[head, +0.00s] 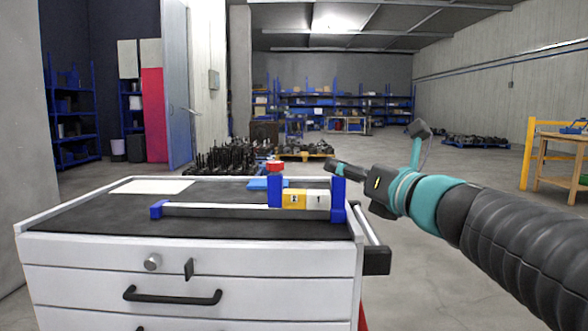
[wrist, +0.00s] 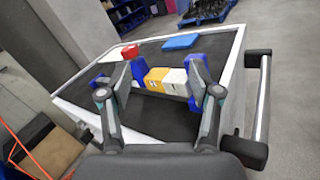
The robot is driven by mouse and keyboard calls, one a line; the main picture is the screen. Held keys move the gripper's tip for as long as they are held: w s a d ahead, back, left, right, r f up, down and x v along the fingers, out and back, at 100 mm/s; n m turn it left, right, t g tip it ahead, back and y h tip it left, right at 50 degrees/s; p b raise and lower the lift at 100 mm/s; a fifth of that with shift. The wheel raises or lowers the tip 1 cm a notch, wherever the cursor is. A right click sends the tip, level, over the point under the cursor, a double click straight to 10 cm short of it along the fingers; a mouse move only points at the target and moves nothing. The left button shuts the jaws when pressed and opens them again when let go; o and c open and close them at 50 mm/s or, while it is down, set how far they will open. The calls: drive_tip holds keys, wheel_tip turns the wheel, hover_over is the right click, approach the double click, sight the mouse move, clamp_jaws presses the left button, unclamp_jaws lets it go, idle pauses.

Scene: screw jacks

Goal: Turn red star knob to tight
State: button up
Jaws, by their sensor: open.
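The red knob (head: 275,165) sits on top of a blue upright (head: 274,190) of a clamp-like jack on the cabinet top; its star shape is too small to make out. A red piece, which looks like the same knob, shows in the wrist view (wrist: 130,52), left of and beyond the fingers. A yellow block marked 2 (head: 294,199) and a white block marked 1 (head: 317,200) sit between the blue upright and the blue end piece (head: 338,196). My gripper (head: 335,165) is open and empty, right of the knob. Its spread fingers show in the wrist view (wrist: 159,67).
The jack's grey bar (head: 215,210) runs left to a blue foot (head: 157,210). A white sheet (head: 150,187) and a blue flat item (head: 262,183) lie on the dark mat. The cabinet's side rail (head: 368,225) stands at its right edge. The floor to the right is open.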

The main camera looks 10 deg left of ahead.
sight(280, 167)
drive_tip(key=w+a+n+g, duration=0.1)
drive_tip(key=w+a+n, duration=0.1)
drive_tip(key=a, duration=0.3)
drive_tip(key=w+a+n+g+y+p, duration=0.1)
drive_tip(key=w+a+n, duration=0.1)
drive_tip(key=a, duration=0.3)
drive_tip(key=w+a+f+n+g+y, duration=0.1)
drive_tip(key=w+a+n, duration=0.1)
drive_tip(key=a, duration=0.4)
drive_tip(key=shift+g, duration=0.4)
drive_tip(key=c, duration=1.2)
